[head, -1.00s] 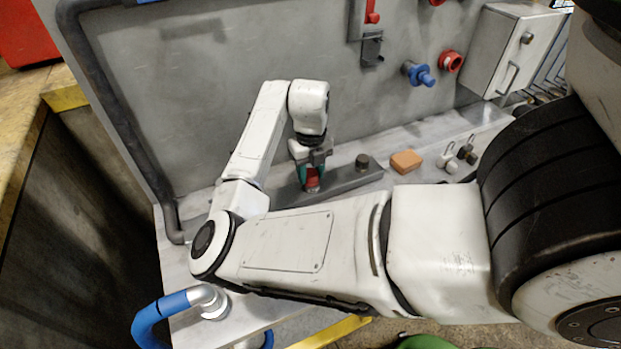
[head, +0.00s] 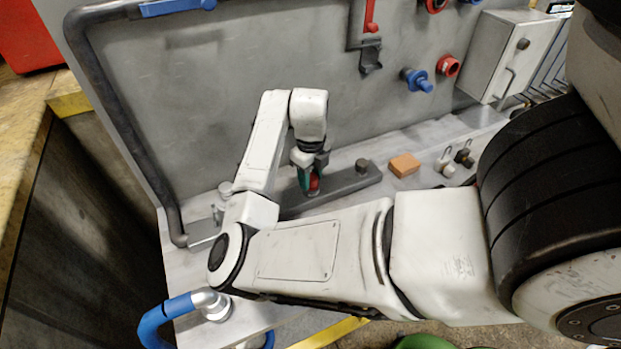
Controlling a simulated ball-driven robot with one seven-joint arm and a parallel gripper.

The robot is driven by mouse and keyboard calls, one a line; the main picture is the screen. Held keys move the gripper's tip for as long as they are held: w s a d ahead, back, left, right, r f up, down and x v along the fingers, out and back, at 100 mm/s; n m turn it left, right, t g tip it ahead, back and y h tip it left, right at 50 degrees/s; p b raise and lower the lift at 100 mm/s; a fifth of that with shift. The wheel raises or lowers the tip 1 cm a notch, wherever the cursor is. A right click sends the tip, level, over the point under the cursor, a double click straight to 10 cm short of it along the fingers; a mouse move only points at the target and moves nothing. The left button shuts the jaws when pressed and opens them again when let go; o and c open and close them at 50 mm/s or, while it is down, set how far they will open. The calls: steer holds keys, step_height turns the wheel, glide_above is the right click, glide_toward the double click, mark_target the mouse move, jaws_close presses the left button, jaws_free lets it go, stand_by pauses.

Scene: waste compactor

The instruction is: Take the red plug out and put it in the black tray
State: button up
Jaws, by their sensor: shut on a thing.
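My gripper (head: 309,184) points down over the bench and is shut on the red plug (head: 315,184). Only a small part of the plug shows between the green-edged fingers. A long, low, dark grey tray-like piece (head: 345,184), probably the black tray, lies on the bench under and beside my gripper. A dark round knob (head: 362,165) stands on it to the right of the gripper. I cannot tell whether the plug touches the tray. My forearm hides part of the bench in front.
An orange block (head: 404,165) and small padlock-like pieces (head: 445,163) lie to the right on the bench. The wall holds a blue plug (head: 417,79), a red ring socket (head: 448,66), a red-handled switch (head: 371,45) and a grey box (head: 508,55). A dark pipe (head: 104,100) runs down the left.

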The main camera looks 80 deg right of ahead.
mark_target(311, 177)
steer(key=shift+n, duration=0.4)
steer(key=shift+r+n+p, duration=0.2)
steer(key=shift+n+p, duration=0.7)
steer(key=shift+n, duration=0.2)
steer(key=shift+f+n, duration=0.2)
steer(key=shift+n, duration=0.1)
steer(key=shift+r+p, duration=0.35)
steer(key=shift+r, duration=0.15)
steer(key=shift+r+p, duration=0.95)
steer(key=shift+r, duration=1.4)
steer(key=shift+s, duration=0.1)
